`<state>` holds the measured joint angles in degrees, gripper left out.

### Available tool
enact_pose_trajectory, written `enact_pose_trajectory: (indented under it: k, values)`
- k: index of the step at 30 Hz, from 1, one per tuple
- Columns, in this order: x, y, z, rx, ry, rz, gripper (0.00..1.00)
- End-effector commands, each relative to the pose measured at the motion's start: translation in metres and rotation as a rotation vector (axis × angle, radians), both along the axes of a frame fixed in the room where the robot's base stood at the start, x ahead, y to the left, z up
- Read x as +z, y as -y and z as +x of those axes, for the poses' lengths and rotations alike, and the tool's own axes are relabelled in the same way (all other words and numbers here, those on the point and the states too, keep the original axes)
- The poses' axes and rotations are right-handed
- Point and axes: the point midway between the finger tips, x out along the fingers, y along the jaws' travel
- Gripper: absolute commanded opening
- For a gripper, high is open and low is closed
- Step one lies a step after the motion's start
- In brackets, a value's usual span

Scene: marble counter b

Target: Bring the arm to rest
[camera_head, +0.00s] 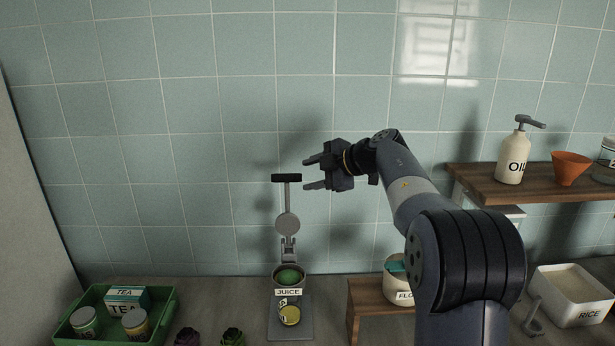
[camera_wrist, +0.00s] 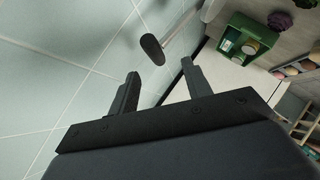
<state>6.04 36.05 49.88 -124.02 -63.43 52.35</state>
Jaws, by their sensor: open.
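My gripper (camera_head: 312,172) is raised in front of the tiled wall, with my arm reaching up from the lower right. Its two fingers are apart and nothing is between them. In the wrist view my gripper (camera_wrist: 158,88) also shows spread and empty fingers. The juice press (camera_head: 288,225) stands below and left of it, its lever raised with a black handle (camera_head: 286,177) at the top. The handle is close to the fingertips in the head view and appears beyond them in the wrist view (camera_wrist: 152,49). I cannot tell whether they touch, but a gap shows.
A green tray (camera_head: 167,318) with a tea box and jars sits at the left. A small wooden stand (camera_head: 357,308) holds a flour container (camera_head: 398,278).

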Motion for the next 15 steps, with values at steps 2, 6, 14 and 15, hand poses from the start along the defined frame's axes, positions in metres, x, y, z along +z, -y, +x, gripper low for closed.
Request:
enact_pose_trajectory:
  k: [2,6,14,15]
  values:
    - [0.0,0.0,0.0,0.0,0.0,0.0,0.47]
    - [0.0,-0.001,0.0,0.0,0.0,0.0,0.47]
    - [-0.01,-0.019,0.015,0.004,-0.001,0.0,0.47]
    - [-0.013,-0.024,0.019,0.003,0.0,0.001,0.47]
